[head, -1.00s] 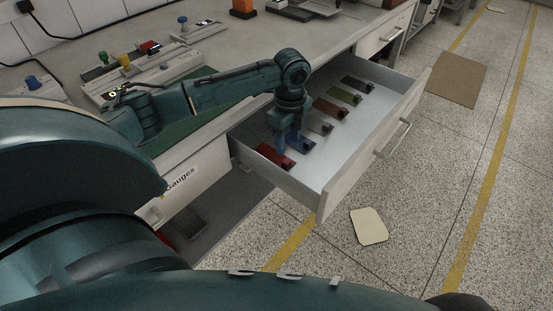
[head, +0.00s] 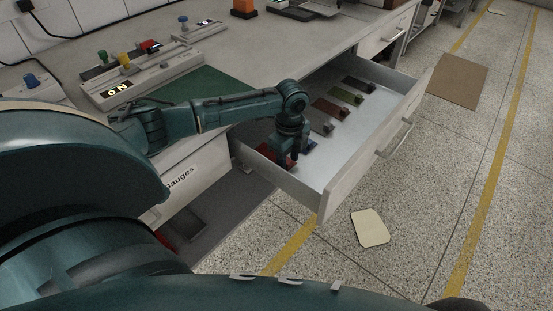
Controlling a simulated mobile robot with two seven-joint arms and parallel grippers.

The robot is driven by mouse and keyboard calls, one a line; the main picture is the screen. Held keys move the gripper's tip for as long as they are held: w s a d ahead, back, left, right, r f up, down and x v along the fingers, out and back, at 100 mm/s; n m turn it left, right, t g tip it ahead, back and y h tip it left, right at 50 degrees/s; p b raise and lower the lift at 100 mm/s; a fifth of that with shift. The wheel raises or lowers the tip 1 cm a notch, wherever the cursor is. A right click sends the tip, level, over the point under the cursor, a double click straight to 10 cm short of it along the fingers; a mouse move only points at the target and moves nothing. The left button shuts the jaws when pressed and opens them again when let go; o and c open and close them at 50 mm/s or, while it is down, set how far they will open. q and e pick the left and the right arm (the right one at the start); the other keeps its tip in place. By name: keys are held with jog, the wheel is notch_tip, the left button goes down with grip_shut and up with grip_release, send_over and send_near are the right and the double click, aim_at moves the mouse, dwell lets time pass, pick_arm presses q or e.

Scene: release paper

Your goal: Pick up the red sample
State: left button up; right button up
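The red sample (head: 265,150) lies flat in the near end of the open drawer (head: 350,145), partly hidden by my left gripper. My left gripper (head: 287,161) points down into the drawer, right at the red sample. Its two fingers look spread apart, low around the sample's right part; I cannot tell whether they touch it. A blue sample (head: 309,144) lies just beyond, mostly covered by the gripper. My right gripper is not in view.
A brown-red sample (head: 329,108), a green one (head: 346,95) and a dark one (head: 360,84) lie farther back in the drawer. The drawer walls surround the gripper closely. The bench (head: 250,60) with a green mat (head: 205,90) is behind.

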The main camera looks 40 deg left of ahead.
pick_arm(q)
grip_shut()
